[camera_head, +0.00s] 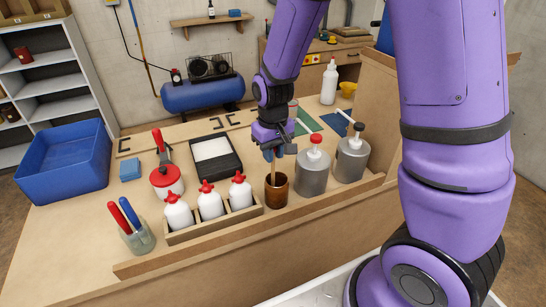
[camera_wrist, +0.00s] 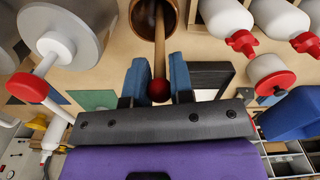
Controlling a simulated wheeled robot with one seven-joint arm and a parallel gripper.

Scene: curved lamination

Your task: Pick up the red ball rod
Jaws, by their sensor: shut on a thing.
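The red ball rod (camera_wrist: 159,55) is a thin wooden rod with a red ball at its end, seen in the wrist view. Its far part stands inside a brown cup (camera_head: 277,191), which also shows at the top of the wrist view (camera_wrist: 141,14). My gripper (camera_head: 272,157) is directly above the cup, pointing down. In the wrist view its two blue fingers (camera_wrist: 158,68) lie on either side of the rod, shut on it just below the ball. In the head view the gripper hides the ball, and only a short piece of rod shows above the cup.
Two grey pump cans (camera_head: 314,175) stand close to the right of the cup. A wooden rack (camera_head: 183,237) of white red-capped bottles is close on the left. A black tray (camera_head: 222,172) lies behind. A blue bin (camera_head: 62,165) is at the far left. A wooden panel rises at right.

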